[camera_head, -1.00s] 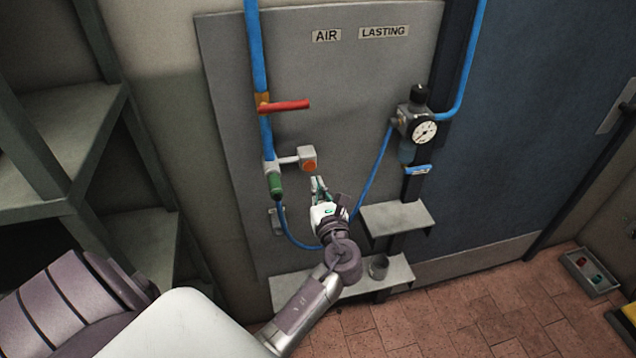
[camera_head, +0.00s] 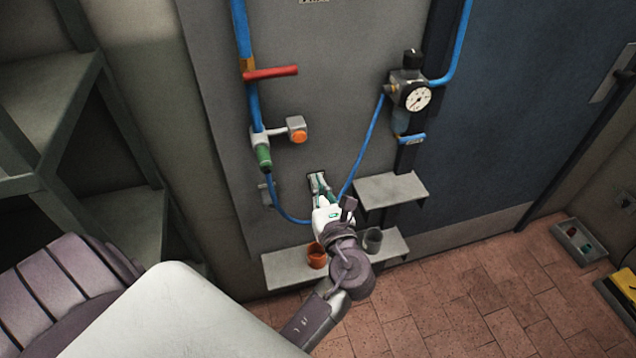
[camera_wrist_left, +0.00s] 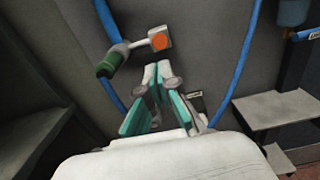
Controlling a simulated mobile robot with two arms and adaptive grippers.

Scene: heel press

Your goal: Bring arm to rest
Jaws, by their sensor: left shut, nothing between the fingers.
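My left gripper (camera_head: 318,184) is in front of the grey wall panel (camera_head: 230,190), below the orange button on its grey box (camera_head: 298,130) and above the lower shelf. Its fingers are together and hold nothing. In the left wrist view the closed fingertips (camera_wrist_left: 157,72) appear just below the orange button (camera_wrist_left: 160,40), and I cannot tell the gap between them in depth. My right gripper is not in view.
A red-handled valve (camera_head: 270,73) sits on the blue pipe. A pressure gauge (camera_head: 418,98) is to the right. An upper shelf (camera_head: 392,188) and a lower shelf (camera_head: 285,268) with an orange cup (camera_head: 317,255) and a grey cup (camera_head: 373,240) are close to my left arm.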

